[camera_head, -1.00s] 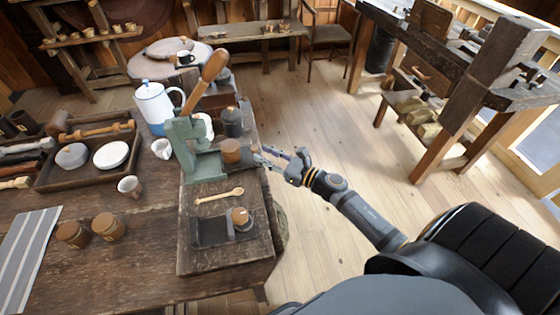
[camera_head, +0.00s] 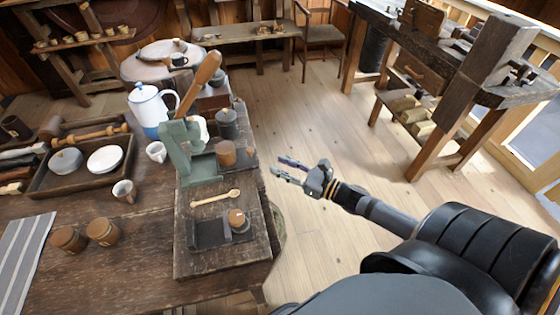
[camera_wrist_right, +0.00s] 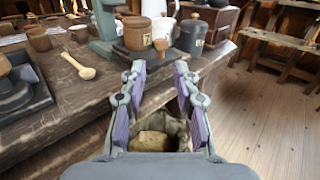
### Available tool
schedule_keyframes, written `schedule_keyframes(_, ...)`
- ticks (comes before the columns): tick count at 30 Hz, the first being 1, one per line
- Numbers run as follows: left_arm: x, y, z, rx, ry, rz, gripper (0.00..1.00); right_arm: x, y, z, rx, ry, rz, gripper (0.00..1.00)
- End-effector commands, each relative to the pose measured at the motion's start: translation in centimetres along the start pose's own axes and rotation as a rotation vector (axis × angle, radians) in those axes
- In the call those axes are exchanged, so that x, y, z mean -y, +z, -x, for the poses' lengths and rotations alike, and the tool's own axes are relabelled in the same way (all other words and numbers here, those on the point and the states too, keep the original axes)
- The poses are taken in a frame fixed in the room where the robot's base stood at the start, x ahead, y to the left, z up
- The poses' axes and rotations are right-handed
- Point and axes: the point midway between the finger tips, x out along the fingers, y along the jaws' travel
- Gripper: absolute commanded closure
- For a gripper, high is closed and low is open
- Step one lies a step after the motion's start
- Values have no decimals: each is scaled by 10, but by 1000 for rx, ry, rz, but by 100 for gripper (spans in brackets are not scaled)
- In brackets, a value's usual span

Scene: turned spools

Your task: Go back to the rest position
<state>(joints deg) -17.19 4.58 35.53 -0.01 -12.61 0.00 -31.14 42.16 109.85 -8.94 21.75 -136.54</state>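My right gripper (camera_head: 287,170) is off the right edge of the workbench, over the floor, with nothing in its fingers. In the right wrist view my right gripper (camera_wrist_right: 160,85) shows two purple-padded fingers spread apart with an empty gap between them. The fingers point toward the bench edge and touch nothing. My left gripper does not show in either view.
A sack (camera_wrist_right: 155,140) hangs below the bench edge.

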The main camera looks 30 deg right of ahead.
Motion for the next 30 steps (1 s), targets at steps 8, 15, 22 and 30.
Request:
schedule_keyframes(8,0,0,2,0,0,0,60,7,-6,2,-13,-23,-38,69)
schedule_keyframes(15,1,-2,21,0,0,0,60,84,-131,56,-144,-437,-761,69)
schedule_keyframes(22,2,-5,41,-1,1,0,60,69,-300,169,-48,-1080,-1686,69)
schedule_keyframes(30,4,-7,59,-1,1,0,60,-77,-420,286,387,-1887,-2358,69)
